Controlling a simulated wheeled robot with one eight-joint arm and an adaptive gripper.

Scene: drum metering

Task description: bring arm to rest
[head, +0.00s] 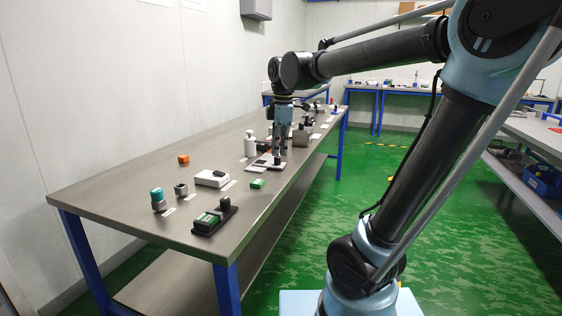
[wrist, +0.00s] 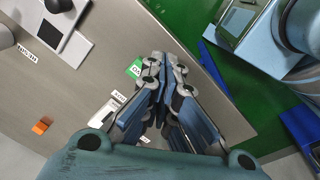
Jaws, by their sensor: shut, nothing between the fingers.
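My gripper (head: 281,150) hangs down over the far half of the long grey table (head: 110,187) in the head view. In the wrist view my gripper (wrist: 163,62) is shut with nothing between its fingers. Its fingertips show close to a small green block (wrist: 134,69) on the table. My arm reaches from the right side of the head view across to the table.
On the table are an orange block (head: 183,159), a teal-capped cylinder (head: 157,198), a white box (head: 211,178), a black-and-green device (head: 207,222) and a white bottle (head: 250,144). A right-hand bench holds a blue bin (head: 542,181) on its lower shelf. Green floor lies between.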

